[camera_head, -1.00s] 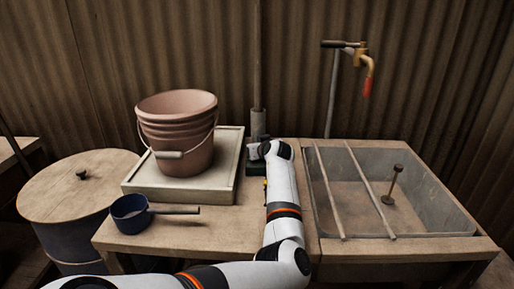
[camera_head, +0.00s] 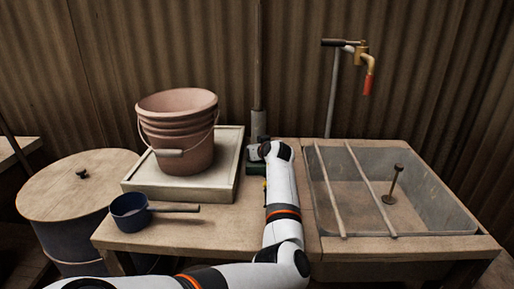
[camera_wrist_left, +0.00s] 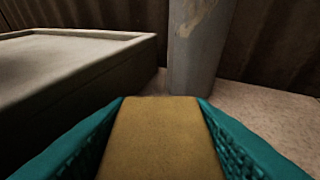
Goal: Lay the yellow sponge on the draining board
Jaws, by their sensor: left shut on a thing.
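The yellow sponge (camera_wrist_left: 160,138) is between the teal fingers of my left gripper (camera_wrist_left: 163,120) in the left wrist view, and the gripper is shut on it. In the head view my left forearm and wrist hide most of the gripper and the sponge. The hand is at the back of the wooden counter, just right of a pale rimmed board (camera_head: 232,165), which looks like the draining board. That board also shows at the left of the wrist view (camera_wrist_left: 85,50). The sponge is beside the board, not on it. My right gripper is in neither view.
A pinkish bucket (camera_head: 180,140) stands on the pale board. A blue dipper (camera_head: 130,212) lies in front of it. A grey post (camera_wrist_left: 200,45) rises just ahead of the hand. A basin (camera_head: 430,205) with two rods across it is at the right, beneath a tap (camera_head: 366,68).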

